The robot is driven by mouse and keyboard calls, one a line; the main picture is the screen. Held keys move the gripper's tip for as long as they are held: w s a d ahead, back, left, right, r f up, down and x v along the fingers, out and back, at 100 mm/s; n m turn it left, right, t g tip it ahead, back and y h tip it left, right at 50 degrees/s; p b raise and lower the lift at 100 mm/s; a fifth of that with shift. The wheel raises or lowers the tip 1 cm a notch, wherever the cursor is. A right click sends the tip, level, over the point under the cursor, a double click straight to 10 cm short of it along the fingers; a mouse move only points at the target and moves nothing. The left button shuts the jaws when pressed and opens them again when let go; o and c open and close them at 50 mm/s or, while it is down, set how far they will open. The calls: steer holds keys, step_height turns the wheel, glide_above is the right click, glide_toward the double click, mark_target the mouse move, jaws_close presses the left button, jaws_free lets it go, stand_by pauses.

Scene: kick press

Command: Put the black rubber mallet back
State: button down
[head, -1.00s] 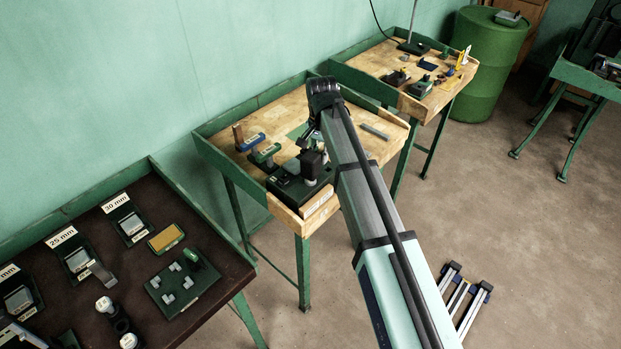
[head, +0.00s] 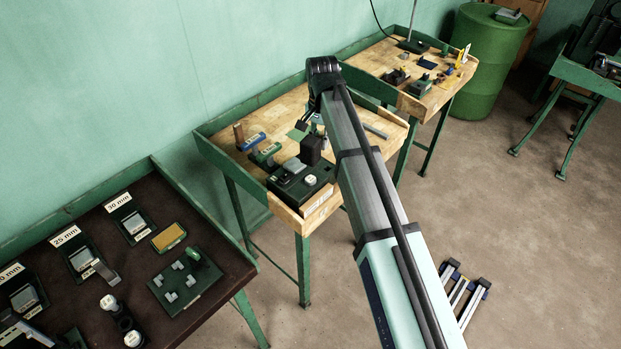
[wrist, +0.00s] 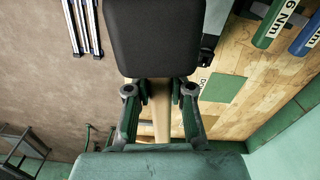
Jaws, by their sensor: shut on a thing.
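My gripper (wrist: 160,90) is shut on the wooden handle (wrist: 161,118) of the black rubber mallet (wrist: 155,38), just below its head. The black head fills the top middle of the wrist view. In the head view the mallet's head (head: 311,150) shows as a dark block over the middle bench, beside my arm. My gripper in the head view (head: 317,124) is small and partly hidden by my arm. A flat green square (head: 298,133) lies on the bench behind the mallet; it shows right of the gripper in the wrist view (wrist: 222,88), beside a partly hidden label.
A black block with a white-topped knob (head: 311,180) stands at the middle bench's front. Green-handled (head: 265,153) and blue-handled (head: 252,141) tools lie left of it. A grey bar (head: 376,131) lies at right. The wood around the green square is mostly clear.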

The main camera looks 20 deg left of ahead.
steer(key=shift+r, duration=0.65)
